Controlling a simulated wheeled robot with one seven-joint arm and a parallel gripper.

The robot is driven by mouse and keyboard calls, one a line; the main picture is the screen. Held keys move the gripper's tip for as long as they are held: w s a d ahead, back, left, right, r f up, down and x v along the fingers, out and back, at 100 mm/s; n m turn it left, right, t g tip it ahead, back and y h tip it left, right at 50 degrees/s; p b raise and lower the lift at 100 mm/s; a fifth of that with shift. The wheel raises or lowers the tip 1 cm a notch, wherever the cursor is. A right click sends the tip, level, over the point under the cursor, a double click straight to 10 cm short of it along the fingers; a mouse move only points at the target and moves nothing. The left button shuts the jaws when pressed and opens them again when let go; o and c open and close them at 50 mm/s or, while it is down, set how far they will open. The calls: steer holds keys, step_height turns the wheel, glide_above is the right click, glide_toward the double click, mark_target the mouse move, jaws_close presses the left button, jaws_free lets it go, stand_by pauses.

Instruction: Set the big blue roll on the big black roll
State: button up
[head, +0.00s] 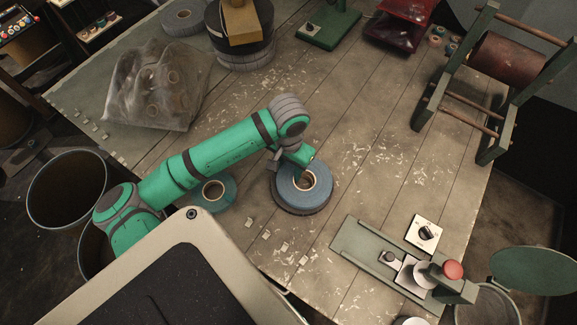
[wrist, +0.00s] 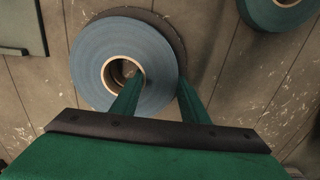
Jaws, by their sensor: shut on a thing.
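The big blue roll (head: 316,197) has a pale core and lies flat over the big black roll (head: 281,204) on the table. In the wrist view, the blue roll (wrist: 90,72) covers most of the black roll (wrist: 168,28), whose dark edge shows at the upper right, so the two look slightly off-centre. My gripper (wrist: 158,80) is shut on the blue roll's wall, one finger in the core and one outside. It also shows in the head view (head: 305,166). I cannot tell whether the blue roll touches the black one.
A smaller teal-blue roll (head: 226,195) lies left of the stack, partly behind my arm. A clear bag (head: 155,90), a dark stacked roll (head: 262,18) and a wooden winder (head: 433,105) stand farther off. The table's middle right is clear.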

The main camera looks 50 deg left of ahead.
steer(key=o, duration=1.3)
steer(key=shift+o, duration=0.2)
step_height(320, 180, up, 13)
steer(key=shift+r, duration=0.15)
steer(key=shift+w, duration=0.1)
